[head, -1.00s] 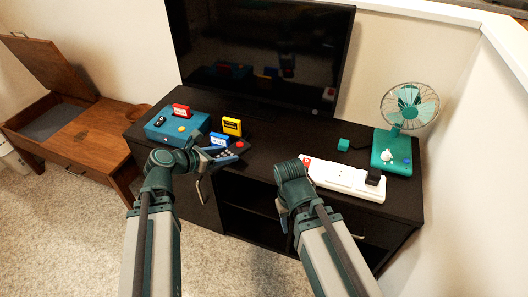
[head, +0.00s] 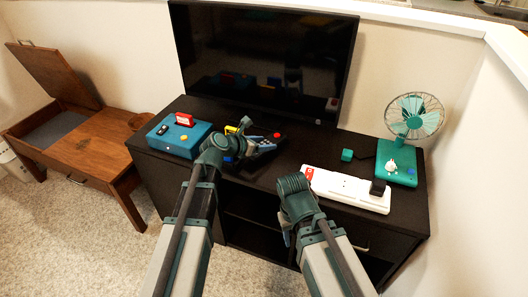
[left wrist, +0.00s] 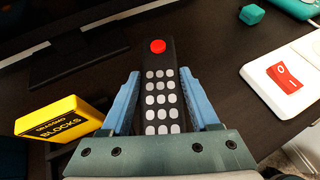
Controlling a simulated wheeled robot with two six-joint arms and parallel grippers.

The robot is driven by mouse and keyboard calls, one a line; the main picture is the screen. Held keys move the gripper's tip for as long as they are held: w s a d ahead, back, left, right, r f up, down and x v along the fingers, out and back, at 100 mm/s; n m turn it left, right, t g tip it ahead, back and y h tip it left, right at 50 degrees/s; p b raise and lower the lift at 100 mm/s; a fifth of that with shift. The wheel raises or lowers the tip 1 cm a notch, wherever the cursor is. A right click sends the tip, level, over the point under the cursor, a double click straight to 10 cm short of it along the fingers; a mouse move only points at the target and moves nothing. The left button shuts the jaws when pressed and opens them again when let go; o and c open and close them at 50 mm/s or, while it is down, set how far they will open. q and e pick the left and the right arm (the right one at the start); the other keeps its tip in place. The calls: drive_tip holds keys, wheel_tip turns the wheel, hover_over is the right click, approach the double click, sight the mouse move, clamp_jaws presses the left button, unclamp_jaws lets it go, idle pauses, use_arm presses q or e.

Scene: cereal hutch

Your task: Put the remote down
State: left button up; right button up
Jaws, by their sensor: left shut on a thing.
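The remote (left wrist: 160,85) is dark with a red button at its far end and rows of pale buttons. It also shows in the head view (head: 265,142). My left gripper (left wrist: 158,98) is shut on it, with a blue finger on each side. The remote is over the dark cabinet top (head: 300,150); I cannot tell whether it touches the surface. My right gripper (head: 292,190) is at the cabinet's front edge, left of the power strip; its fingers do not show clearly.
A yellow blocks box (left wrist: 62,118) stands left of the remote. A white power strip (head: 345,188) with a red switch lies to the right.

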use_arm(q)
drive_tip(key=shift+f+b, duration=1.75)
drive_tip(key=shift+f, duration=0.1)
drive_tip(key=shift+f, duration=0.15)
drive_tip(key=o, duration=1.2)
drive_tip(key=shift+c, duration=0.2)
